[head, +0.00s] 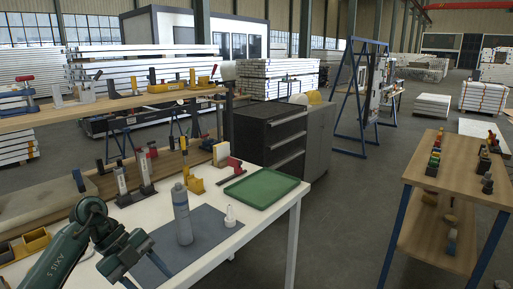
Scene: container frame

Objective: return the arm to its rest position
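My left arm (70,250) comes in from the lower left, dark green with "AXIS 5" on it. It bends at a raised joint and reaches down over the near left part of the white table (262,217). My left gripper (149,280) points down to the right near the grey mat (212,225). Its two dark fingers look spread apart, with nothing seen between them; the lower tip is near the picture's bottom edge. My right gripper is not in view.
A green tray (261,188) lies behind. Clamps crowd the wooden shelf (50,122) at left. A wooden cart (415,177) stands right. Floor between is clear.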

